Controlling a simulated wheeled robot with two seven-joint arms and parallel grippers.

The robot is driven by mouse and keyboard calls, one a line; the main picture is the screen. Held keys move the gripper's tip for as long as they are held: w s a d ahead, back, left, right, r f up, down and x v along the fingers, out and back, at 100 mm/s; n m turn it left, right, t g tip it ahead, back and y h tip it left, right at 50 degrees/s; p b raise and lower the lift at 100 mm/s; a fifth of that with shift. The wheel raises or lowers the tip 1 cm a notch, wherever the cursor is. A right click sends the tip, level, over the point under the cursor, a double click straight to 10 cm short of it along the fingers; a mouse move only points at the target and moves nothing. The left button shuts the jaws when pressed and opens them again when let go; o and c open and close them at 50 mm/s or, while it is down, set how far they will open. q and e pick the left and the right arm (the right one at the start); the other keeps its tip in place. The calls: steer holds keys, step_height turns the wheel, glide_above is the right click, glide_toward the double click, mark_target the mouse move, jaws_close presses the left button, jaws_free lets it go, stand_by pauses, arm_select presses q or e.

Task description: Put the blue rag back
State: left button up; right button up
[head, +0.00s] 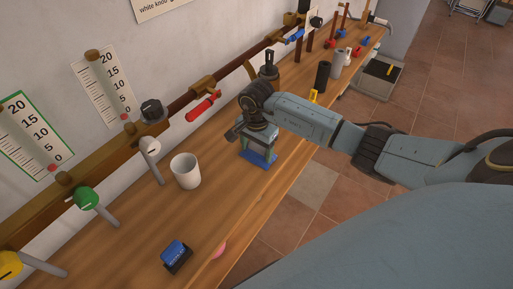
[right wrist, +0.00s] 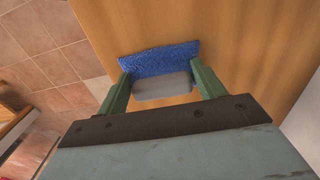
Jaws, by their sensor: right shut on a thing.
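The blue rag (head: 259,159) lies at the fingertips of my right gripper (head: 257,149), over the wooden bench near its front edge. In the right wrist view the rough blue rag (right wrist: 158,60) spreads beyond the fingertips. A pale grey block (right wrist: 163,88) sits between the two green fingers of the right gripper (right wrist: 161,80), on the near side of the rag. The right gripper is shut on the rag. I cannot tell whether the rag touches the bench top. My left gripper is not in view.
A white cup (head: 186,171) stands left of the right gripper. A blue and black block (head: 176,255) lies near the front. Dark and grey cylinders (head: 322,76) stand farther along. A pipe with valves and a red handle (head: 203,107) runs along the wall. The bench between cup and block is clear.

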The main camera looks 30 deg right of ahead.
mark_target(257, 148)
steer(key=shift+f, duration=0.15)
steer(key=o, duration=0.9)
steer(key=shift+r, duration=0.2)
step_height(257, 148, up, 12)
steer(key=shift+r, duration=0.1)
